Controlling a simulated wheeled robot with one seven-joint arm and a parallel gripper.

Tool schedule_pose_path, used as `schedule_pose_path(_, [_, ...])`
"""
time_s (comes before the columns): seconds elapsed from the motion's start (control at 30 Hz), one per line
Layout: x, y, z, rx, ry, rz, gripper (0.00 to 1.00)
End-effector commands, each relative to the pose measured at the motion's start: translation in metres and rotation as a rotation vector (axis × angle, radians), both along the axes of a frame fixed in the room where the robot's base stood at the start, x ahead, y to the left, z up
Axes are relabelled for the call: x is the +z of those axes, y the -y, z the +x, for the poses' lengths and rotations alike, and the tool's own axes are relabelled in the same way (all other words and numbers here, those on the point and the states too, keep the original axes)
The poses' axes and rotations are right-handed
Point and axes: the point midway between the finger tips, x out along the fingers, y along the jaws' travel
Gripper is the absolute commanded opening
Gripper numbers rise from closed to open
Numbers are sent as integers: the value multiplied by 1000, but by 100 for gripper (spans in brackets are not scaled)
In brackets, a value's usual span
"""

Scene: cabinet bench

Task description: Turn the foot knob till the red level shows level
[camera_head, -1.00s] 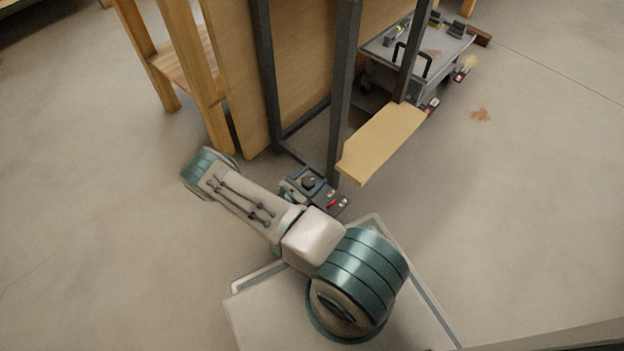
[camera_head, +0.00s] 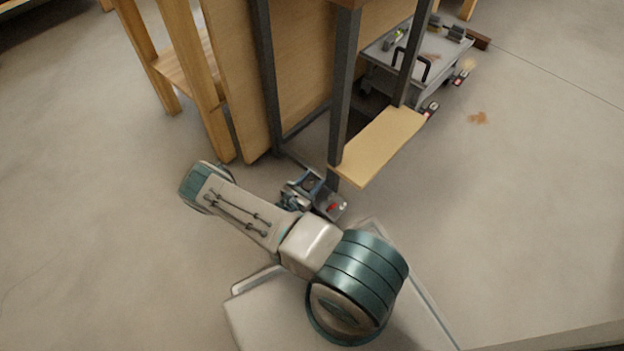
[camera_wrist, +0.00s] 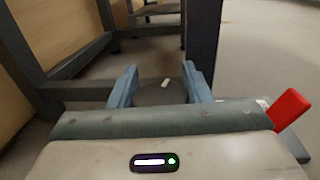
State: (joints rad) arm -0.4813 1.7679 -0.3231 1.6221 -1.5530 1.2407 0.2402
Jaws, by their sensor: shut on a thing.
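My gripper (camera_wrist: 160,76) is shut on the dark round foot knob (camera_wrist: 158,97) in the wrist view, one blue finger on each side of it. A short white mark shows on top of the knob, slanting slightly. The red level (camera_wrist: 290,108) is at the right of the wrist view, appearing as a tilted red block partly hidden behind my gripper body. In the head view the red level (camera_head: 332,207) is a small red spot beside my gripper (camera_head: 303,188), near the foot of the dark post. Its reading is too small to tell.
A dark metal post (camera_head: 343,100) rises close behind the knob; it also stands near the wrist view's centre (camera_wrist: 203,45). A wooden shelf board (camera_head: 378,147) juts out to the right. A grey cart (camera_head: 405,65) stands behind. Open floor lies right and left.

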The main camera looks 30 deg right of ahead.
Motion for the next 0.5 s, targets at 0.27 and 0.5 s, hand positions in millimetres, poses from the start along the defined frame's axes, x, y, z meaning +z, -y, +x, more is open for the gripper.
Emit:
schedule_pose_path(0.27, [4,-3,2,228,-9,-3,21])
schedule_pose_path(0.5, [1,-5,5,416,-7,-1,21])
